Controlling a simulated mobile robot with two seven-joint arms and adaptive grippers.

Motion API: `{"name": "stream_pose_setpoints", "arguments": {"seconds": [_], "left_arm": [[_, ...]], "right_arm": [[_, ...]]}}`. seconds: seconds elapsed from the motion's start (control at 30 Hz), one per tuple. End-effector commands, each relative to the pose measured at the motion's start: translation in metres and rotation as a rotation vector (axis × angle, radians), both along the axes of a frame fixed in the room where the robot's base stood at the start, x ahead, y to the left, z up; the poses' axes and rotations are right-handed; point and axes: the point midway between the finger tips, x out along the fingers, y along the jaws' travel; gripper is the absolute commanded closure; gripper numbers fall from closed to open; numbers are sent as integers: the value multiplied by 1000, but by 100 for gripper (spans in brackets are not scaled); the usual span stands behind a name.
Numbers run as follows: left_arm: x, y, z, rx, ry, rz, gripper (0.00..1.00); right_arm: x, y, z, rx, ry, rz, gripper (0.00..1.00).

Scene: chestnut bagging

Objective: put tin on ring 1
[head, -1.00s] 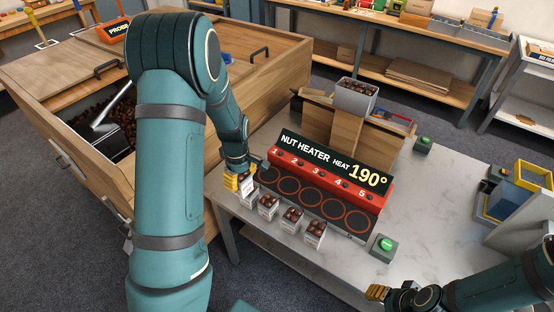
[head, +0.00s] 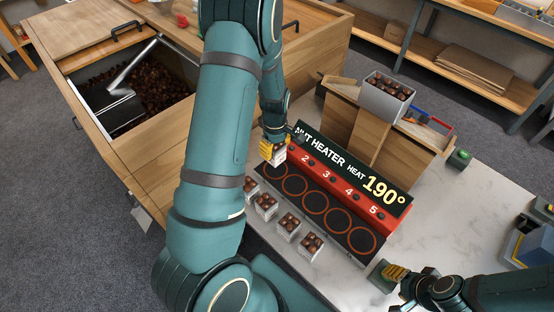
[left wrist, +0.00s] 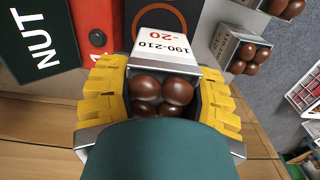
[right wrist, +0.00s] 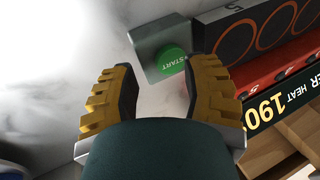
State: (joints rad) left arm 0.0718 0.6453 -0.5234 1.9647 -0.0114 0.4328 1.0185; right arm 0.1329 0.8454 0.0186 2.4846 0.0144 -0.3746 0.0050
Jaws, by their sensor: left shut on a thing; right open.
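My left gripper (head: 270,150) is shut on a small tin (head: 279,155) of chestnuts, above the ring 1 end of the nut heater. In the left wrist view the tin (left wrist: 166,47) is between the yellow fingers, its "190-210" label and brown chestnuts showing. An orange ring (left wrist: 158,8) shows partly just beyond it. The heater (head: 350,178) has a row of dark plates with orange rings; ring 1 (head: 272,171) is partly hidden by the gripper and tin. I cannot tell whether the tin touches it. My right gripper (right wrist: 156,95) is open and empty near the green START button (right wrist: 172,58).
Other filled tins (head: 289,226) stand in a row along the heater's front. A grey container of chestnuts (head: 387,95) is on a wooden stand behind the heater. A wooden chest with a chestnut bin (head: 150,85) is at left. The table (head: 470,215) right of the heater is largely clear.

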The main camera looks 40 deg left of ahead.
Motion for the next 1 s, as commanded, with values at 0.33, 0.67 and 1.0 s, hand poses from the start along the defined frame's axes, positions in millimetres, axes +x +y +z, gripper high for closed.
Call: {"name": "stream_pose_setpoints", "arguments": {"seconds": [0.33, 0.67, 1.0], "left_arm": [[0, 0, -34, 0, 2, 0, 86], [0, 0, -54, 1, -1, -1, 86], [0, 0, -57, 0, 0, -1, 15]], "right_arm": [[1, 0, -5, -1, -1, 0, 53], [1, 0, -8, -2, -1, -1, 53], [0, 1, -10, -2, 0, 1, 53]]}}
